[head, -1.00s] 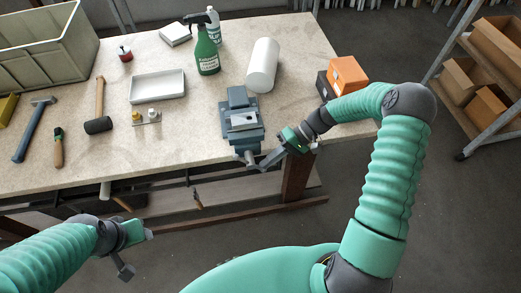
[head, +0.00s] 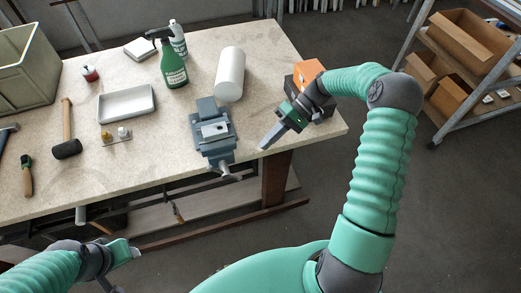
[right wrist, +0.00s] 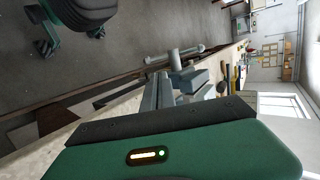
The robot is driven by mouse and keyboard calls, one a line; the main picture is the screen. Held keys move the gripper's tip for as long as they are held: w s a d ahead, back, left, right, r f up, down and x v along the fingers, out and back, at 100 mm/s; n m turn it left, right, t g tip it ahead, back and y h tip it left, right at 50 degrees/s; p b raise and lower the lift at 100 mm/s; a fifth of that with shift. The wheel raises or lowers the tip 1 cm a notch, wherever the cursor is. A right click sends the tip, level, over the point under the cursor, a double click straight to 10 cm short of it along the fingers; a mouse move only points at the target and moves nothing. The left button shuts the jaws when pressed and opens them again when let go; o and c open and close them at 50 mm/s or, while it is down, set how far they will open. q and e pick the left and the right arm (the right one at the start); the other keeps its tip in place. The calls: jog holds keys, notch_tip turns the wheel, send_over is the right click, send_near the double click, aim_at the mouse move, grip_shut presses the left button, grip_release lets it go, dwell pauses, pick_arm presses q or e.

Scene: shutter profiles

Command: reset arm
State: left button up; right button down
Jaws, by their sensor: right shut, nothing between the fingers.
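My right gripper (head: 275,138) is shut and empty. It hangs over the front right part of the workbench, to the right of the blue-grey vise (head: 213,133), and does not touch it. A light metal piece (head: 214,129) sits at the vise's jaws. In the right wrist view the closed fingers (right wrist: 157,93) point away from the camera, with the vise (right wrist: 190,80) behind them. My left gripper (head: 120,268) is in front of the bench at the lower left. Its fingers look apart and empty, partly cut off by the lower edge.
The workbench (head: 310,125) holds a green spray bottle (head: 173,66), a white cylinder (head: 230,73), a white tray (head: 126,103) and a mallet (head: 67,147). Orange and dark boxes (head: 308,70) stand close behind my right gripper. A shelf (head: 470,120) with cartons is at the right.

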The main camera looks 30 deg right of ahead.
pick_arm(q)
jog(key=shift+d+r, duration=0.2)
jog(key=shift+d, duration=0.85)
pick_arm(e)
jog(key=s+a+n+t+h, duration=0.1)
jog(key=s+a+t+h, duration=0.1)
jog(key=s+a+h, duration=0.5)
jog(key=shift+s+a+f+t+h, duration=0.15)
jog(key=shift+s+f+t+h, duration=0.2)
jog(key=shift+s+h, duration=1.7)
